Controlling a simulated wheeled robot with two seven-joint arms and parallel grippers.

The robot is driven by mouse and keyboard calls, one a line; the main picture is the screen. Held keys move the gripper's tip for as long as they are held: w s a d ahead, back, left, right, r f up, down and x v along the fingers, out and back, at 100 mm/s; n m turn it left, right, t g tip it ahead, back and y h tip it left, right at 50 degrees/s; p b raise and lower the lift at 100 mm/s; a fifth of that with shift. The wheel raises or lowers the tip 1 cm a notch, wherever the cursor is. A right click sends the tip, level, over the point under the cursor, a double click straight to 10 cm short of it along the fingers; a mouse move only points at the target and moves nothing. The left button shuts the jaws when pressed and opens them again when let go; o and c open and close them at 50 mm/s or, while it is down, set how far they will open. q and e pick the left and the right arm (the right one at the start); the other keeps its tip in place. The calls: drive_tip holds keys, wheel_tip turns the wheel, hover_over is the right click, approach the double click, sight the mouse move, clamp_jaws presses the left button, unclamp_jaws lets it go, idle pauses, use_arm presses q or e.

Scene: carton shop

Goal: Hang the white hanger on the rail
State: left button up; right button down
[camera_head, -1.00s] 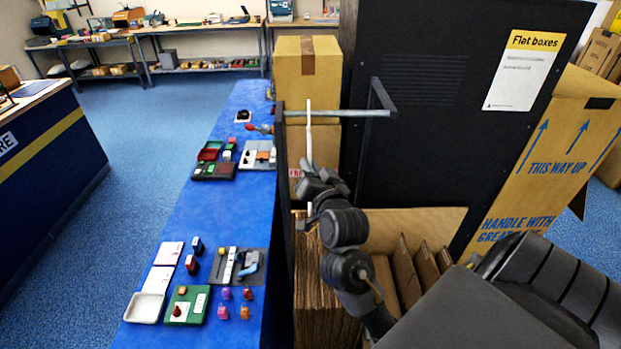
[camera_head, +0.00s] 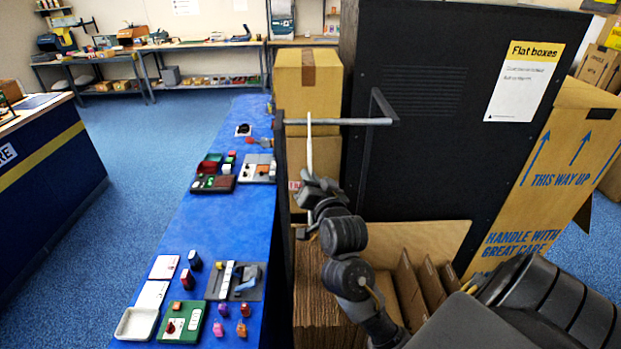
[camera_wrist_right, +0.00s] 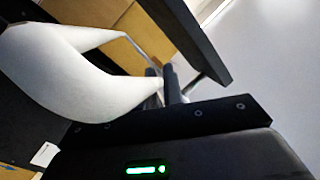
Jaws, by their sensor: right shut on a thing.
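The white hanger (camera_head: 309,152) shows edge-on in the head view as a thin, nearly upright strip. Its top crosses the grey rail (camera_head: 345,122) near the rail's left end and stands slightly above it. I cannot tell whether its hook is over the rail or only in front of or behind it. My right gripper (camera_head: 314,186) is below the rail, shut on the hanger's lower part. In the right wrist view the hanger (camera_wrist_right: 70,68) is a broad white curved shape running to the fingers (camera_wrist_right: 165,85). My left gripper is not in view.
A black cabinet (camera_head: 440,110) stands right behind the rail. Stacked cartons (camera_head: 308,80) stand behind it. Upright flat cardboard (camera_head: 312,285) lies below my right arm. A blue table (camera_head: 210,250) with several small items is on the left.

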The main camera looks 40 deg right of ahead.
drive_tip(key=c, duration=1.4)
unclamp_jaws()
drive_tip(key=shift+c, duration=0.2)
